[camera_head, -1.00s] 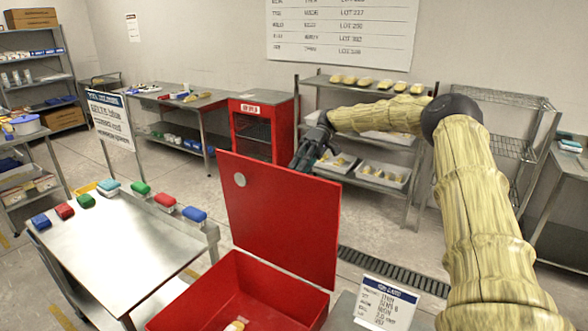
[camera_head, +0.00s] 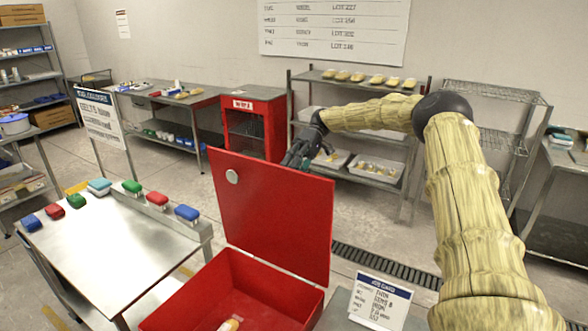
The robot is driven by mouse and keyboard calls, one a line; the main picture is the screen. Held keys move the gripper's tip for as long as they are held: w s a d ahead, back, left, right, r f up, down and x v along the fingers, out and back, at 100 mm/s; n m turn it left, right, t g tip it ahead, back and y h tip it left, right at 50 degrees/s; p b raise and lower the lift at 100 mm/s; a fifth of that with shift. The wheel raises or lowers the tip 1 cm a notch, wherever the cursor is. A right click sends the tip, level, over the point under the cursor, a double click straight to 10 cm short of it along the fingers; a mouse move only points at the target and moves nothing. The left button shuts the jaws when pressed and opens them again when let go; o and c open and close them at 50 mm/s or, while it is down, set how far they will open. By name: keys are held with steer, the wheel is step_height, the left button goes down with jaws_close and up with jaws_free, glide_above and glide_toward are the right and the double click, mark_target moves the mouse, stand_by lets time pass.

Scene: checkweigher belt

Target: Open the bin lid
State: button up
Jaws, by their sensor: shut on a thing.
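The red bin (camera_head: 272,293) stands at the bottom centre of the head view. Its red lid (camera_head: 272,215) stands raised, nearly upright, along the bin's far side, with a round pale disc (camera_head: 232,177) near its upper left corner. The bin is open at the top, and a small yellowish item (camera_head: 230,324) lies inside. My gripper (camera_head: 294,162) is behind the lid's upper edge, shut on the lid as far as I can tell. The lid hides the fingertips and the contact.
A steel table (camera_head: 110,250) with several coloured packs is at left. A small sign (camera_head: 380,300) stands right of the bin. A red cabinet (camera_head: 252,125) and a shelf with trays (camera_head: 372,170) stand behind. Open floor lies between bin and shelf.

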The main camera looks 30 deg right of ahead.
step_height(320, 180, up, 10)
stand_by(0.6)
stand_by(0.4)
